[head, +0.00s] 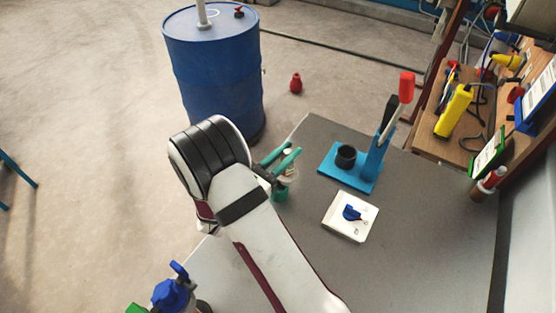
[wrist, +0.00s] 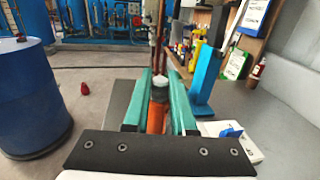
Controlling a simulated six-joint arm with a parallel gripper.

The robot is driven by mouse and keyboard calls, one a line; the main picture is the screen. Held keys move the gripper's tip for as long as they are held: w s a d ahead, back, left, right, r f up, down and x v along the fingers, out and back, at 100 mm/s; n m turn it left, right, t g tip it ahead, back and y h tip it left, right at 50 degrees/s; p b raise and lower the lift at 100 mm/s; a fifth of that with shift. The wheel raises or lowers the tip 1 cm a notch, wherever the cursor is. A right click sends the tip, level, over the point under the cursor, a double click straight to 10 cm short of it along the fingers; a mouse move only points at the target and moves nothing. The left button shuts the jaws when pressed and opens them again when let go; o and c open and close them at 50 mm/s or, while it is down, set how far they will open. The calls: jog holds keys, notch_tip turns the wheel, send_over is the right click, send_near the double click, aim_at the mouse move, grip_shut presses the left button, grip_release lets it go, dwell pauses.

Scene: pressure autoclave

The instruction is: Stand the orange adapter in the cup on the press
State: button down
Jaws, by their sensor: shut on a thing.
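My gripper (head: 280,163) has green fingers and is at the table's left part, left of the press. In the wrist view, its fingers (wrist: 158,84) are closed around the orange adapter (wrist: 156,118), which has a pale top end. The adapter is mostly hidden by the fingers in the head view. The blue press (head: 368,172) has a flat base, an upright and a lever with a red grip. The black cup (head: 346,156) stands on its base and looks empty. The press upright also shows right of the fingers in the wrist view (wrist: 204,78). The cup is not visible there.
A white square plate (head: 340,226) with a blue part lies in front of the press. A blue drum (head: 215,75) stands beyond the table's left edge. A wooden shelf with a yellow device (head: 453,110) is at right. The grey tabletop (head: 430,215) is clear right of the plate.

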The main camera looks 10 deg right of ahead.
jog(key=s+d+r, duration=0.5)
jog(key=d, duration=0.3)
jog(key=w+d+r+m+g+h, duration=0.1)
jog(key=w+d+m+g+h, duration=0.2)
jog(key=w+d, duration=0.9)
notch_tip(320, 180, down, 9)
jog(key=y, duration=0.1)
jog(key=shift+d+f+g, duration=0.2)
jog(key=shift+d+g, duration=0.05)
jog(key=shift+g, duration=0.15)
jog(key=shift+f, duration=0.1)
jog(key=shift+f, duration=0.25)
jog(key=c, duration=0.7)
grip_release()
jog(key=shift+c, duration=0.2)
